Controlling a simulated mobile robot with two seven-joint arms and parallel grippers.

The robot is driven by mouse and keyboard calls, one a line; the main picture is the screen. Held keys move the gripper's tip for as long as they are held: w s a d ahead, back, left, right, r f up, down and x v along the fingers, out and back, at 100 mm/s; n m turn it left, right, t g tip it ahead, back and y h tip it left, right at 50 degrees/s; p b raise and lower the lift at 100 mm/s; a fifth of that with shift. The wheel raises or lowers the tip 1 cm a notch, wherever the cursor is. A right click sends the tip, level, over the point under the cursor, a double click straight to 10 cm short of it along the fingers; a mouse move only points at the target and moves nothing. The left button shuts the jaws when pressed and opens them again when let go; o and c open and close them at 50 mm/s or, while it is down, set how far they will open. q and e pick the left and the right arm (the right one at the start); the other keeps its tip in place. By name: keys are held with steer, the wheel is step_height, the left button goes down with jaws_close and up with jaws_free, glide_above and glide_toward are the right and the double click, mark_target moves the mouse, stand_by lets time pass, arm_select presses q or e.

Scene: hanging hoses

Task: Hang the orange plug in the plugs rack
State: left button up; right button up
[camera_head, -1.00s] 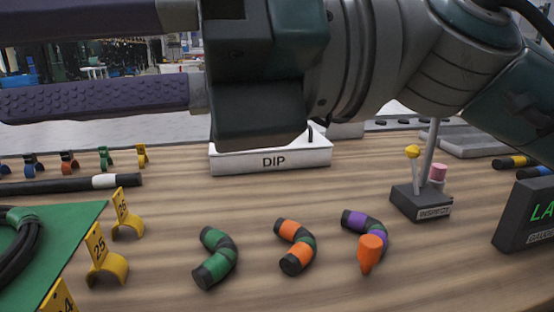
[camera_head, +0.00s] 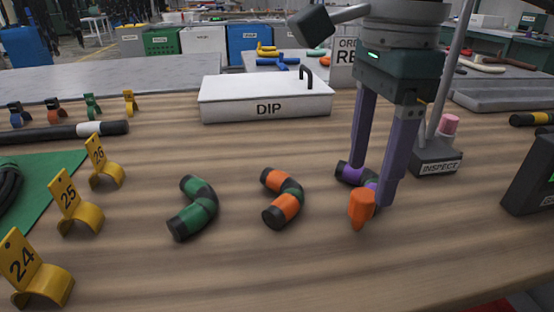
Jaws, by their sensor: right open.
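The orange plug (camera_head: 362,209) is a small tapered piece on the wooden table, right of centre, at the near end of a purple and black hose elbow (camera_head: 350,174). I cannot tell whether the two touch. My right gripper (camera_head: 372,184) points down from above with its two purple fingers spread, one at the elbow and one just right of and behind the plug. It is open and holds nothing that I can see. The fingers hide part of the elbow. I cannot make out the plugs rack. My left gripper is out of view.
Orange (camera_head: 283,197) and green (camera_head: 193,208) elbows lie left of the plug. The INSPECT stand (camera_head: 437,160) with its pole is close on the gripper's right. The white DIP box (camera_head: 265,102) is behind. Yellow numbered clips (camera_head: 77,215) stand left. Table in front is clear.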

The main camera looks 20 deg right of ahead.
mark_target(364, 194)
steer(key=f, duration=0.4)
steer(key=shift+s+a+f, duration=0.2)
steer(key=shift+c, duration=0.4)
jaws_close()
